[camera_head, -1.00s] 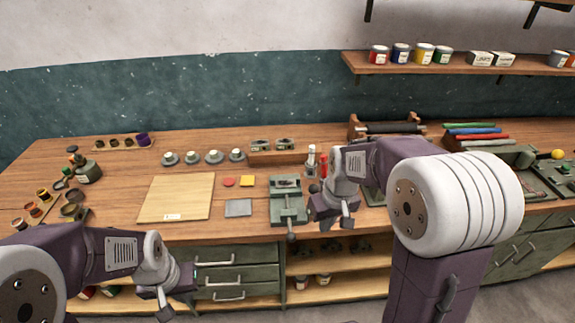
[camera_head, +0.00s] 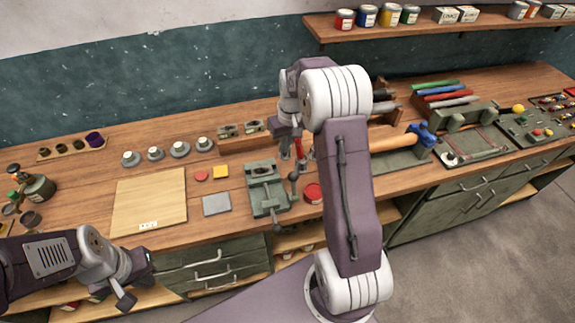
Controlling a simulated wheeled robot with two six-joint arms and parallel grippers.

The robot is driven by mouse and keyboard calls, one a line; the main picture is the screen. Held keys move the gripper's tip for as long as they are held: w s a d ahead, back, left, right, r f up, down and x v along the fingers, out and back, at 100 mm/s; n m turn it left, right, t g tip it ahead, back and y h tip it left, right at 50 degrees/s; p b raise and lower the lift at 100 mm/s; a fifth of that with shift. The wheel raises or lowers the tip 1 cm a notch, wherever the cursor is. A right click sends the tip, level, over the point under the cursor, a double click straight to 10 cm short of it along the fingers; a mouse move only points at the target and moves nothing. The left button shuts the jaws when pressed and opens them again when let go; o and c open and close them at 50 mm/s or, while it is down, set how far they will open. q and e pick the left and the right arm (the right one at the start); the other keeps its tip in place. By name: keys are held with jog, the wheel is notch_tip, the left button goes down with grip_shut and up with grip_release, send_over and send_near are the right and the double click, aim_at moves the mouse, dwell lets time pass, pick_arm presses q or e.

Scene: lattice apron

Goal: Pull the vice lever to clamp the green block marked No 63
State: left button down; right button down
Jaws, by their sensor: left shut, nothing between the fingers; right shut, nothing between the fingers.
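The grey-green vice (camera_head: 262,186) stands near the front edge of the bench, in the middle of the head view. A dark-knobbed lever (camera_head: 293,182) stands at its right side. I cannot make out a No 63 marking or clearly separate a green block from the vice. My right gripper (camera_head: 294,158) is shut and empty, pointing down just above and behind the lever knob, apparently not touching it. My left gripper (camera_head: 138,278) is shut and empty, low at the left in front of the drawers, far from the vice.

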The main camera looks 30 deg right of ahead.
aim_at(294, 186)
jog(key=s+f+p, duration=0.3)
jog(key=f, duration=0.4)
jog(key=shift+a+f+p, duration=0.15)
jog(key=shift+f+p, duration=0.05)
jog(key=shift+p, duration=0.2)
